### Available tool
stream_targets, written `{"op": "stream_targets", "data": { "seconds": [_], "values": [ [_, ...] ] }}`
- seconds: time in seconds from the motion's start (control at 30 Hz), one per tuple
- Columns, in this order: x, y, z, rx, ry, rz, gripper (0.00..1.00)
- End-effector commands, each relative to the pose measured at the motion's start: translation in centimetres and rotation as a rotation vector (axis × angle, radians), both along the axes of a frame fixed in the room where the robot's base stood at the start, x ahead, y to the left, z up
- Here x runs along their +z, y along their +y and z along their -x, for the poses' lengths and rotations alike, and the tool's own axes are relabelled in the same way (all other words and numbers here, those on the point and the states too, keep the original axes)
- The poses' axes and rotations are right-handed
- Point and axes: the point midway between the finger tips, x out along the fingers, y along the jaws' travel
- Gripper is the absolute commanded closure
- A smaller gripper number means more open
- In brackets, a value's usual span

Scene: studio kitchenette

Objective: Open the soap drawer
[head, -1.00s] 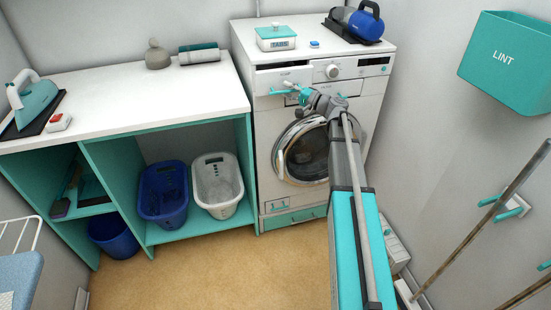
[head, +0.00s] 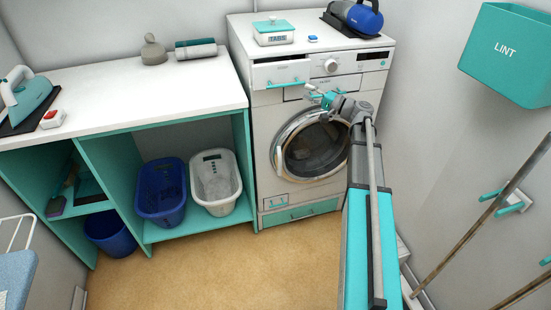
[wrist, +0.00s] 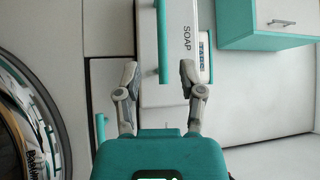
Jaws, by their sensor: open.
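The soap drawer (head: 268,75) is at the upper left of the washing machine's front (head: 262,150). A dark gap shows along its top edge, and its front appears to stand out a little. Its teal bar handle (head: 288,85) runs across the front. In the wrist view, the drawer front marked SOAP (wrist: 178,60) appears turned sideways, with its handle (wrist: 162,40) upright. My gripper (head: 318,93) is just right of and below the handle's right end. In the wrist view my gripper (wrist: 159,76) is open, its fingers spread either side of the handle's near end. Contact cannot be judged.
The round washer door (head: 312,150) lies just below my gripper. A counter (head: 120,95) is to the left. A teal lint bin (head: 505,60) hangs on the right wall. The floor in front is clear.

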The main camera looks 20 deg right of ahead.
Motion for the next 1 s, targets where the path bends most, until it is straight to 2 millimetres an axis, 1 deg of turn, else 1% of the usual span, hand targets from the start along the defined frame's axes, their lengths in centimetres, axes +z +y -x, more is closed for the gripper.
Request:
{"op": "stream_targets", "data": {
  "seconds": [0.1,0.37,0.57,1.0],
  "values": [
    [-0.3,-1.2,1.2,-0.002,0.001,0.0,0.49],
    [-0.7,-3.2,3.2,-0.001,-0.001,0.0,0.49],
    [-0.8,-0.9,3.5,0.032,0.037,0.053,0.49],
    [-2.1,4.8,4.7,0.12,0.146,0.211,0.49]
  ]
}}
